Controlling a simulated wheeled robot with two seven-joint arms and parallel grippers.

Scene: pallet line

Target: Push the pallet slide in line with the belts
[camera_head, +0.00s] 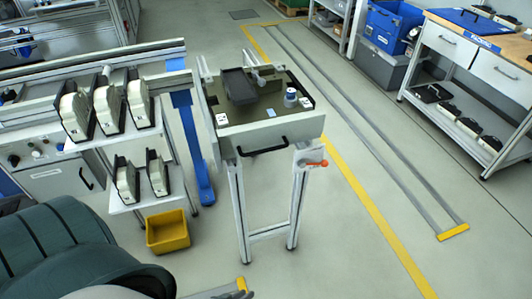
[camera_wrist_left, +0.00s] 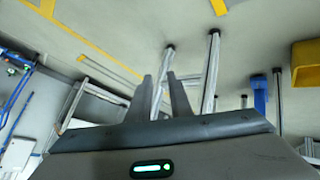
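The pallet slide (camera_head: 268,136) is an aluminium-legged stand with a black front handle (camera_head: 263,150) and an orange lever (camera_head: 316,163) at its right. On its top lie a dark tray (camera_head: 238,86) and small parts. It stands right of the belt frame's end (camera_head: 165,52), and its front edge lies nearer to me than that frame. My left gripper (camera_wrist_left: 163,80) shows in the left wrist view with two dark fingers apart and nothing between them. The slide's legs (camera_wrist_left: 210,75) show behind the fingers, with no visible contact. I cannot make out either gripper in the head view.
Metal floor rails (camera_head: 360,130) with a yellow end run right of the slide. A shelf of black-and-white devices (camera_head: 108,108) and a yellow bin (camera_head: 167,231) stand left. A blue post (camera_head: 190,135) stands between. A workbench (camera_head: 470,50) stands far right.

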